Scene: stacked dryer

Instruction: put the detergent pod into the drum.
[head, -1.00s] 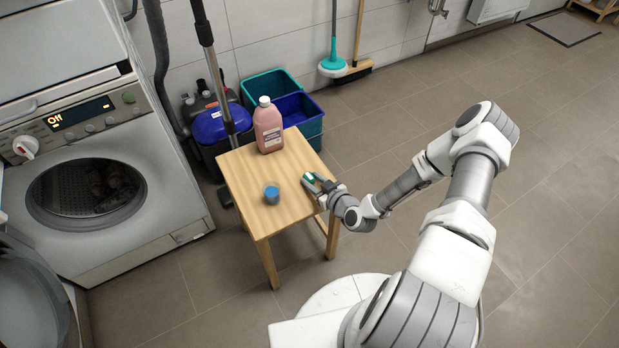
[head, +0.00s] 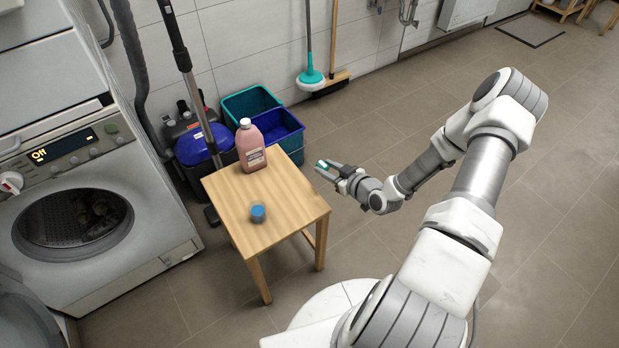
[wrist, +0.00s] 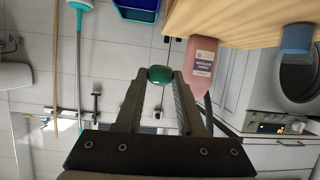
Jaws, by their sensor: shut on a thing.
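The green-and-white detergent pod (head: 324,164) is between the fingertips of my gripper (head: 328,169), which is shut on it. In the wrist view the pod (wrist: 160,75) shows as a rounded green shape at the fingertips of my gripper (wrist: 161,82). My gripper is off the right side of the small wooden table, apart from it. The drum (head: 73,220) is the round dark opening of the lower machine at the left. Its door (head: 28,318) stands open toward the lower left. Some dark things lie inside the drum.
The wooden table (head: 230,205) stands between my arm and the machine. Blue and teal bins (head: 280,128), a vacuum cleaner (head: 200,145) and a broom (head: 322,85) are behind.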

